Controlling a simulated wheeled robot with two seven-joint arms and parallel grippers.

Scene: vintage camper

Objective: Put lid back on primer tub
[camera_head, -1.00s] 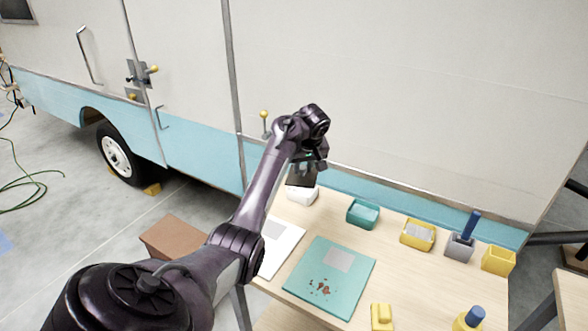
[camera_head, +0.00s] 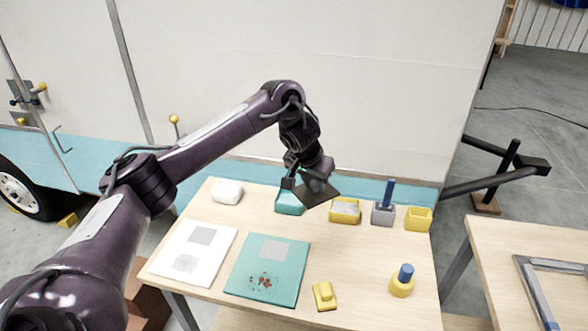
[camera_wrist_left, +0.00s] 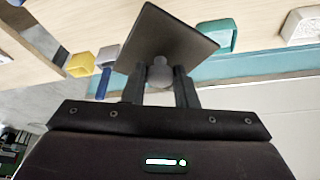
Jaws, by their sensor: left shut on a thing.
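My left gripper (camera_head: 308,178) is shut on the knob of a dark square lid (camera_head: 318,194). It holds the lid tilted above the back row of tubs. In the left wrist view the fingers (camera_wrist_left: 160,80) pinch the round knob, and the plate (camera_wrist_left: 168,38) spreads beyond them. Below the lid are a teal tub (camera_head: 286,205), partly hidden, and a yellow tub (camera_head: 345,217) with pale contents. A grey tub (camera_head: 382,216) with a blue-handled tool stands to their right. I cannot tell which tub holds primer. My right gripper is out of view.
An empty-looking yellow tub (camera_head: 418,219) ends the row; a white item (camera_head: 227,192) starts it. White (camera_head: 207,255) and teal (camera_head: 283,284) panels, a yellow block (camera_head: 324,296) and a blue-topped yellow item (camera_head: 402,281) lie in front. The camper wall (camera_head: 330,80) rises behind.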

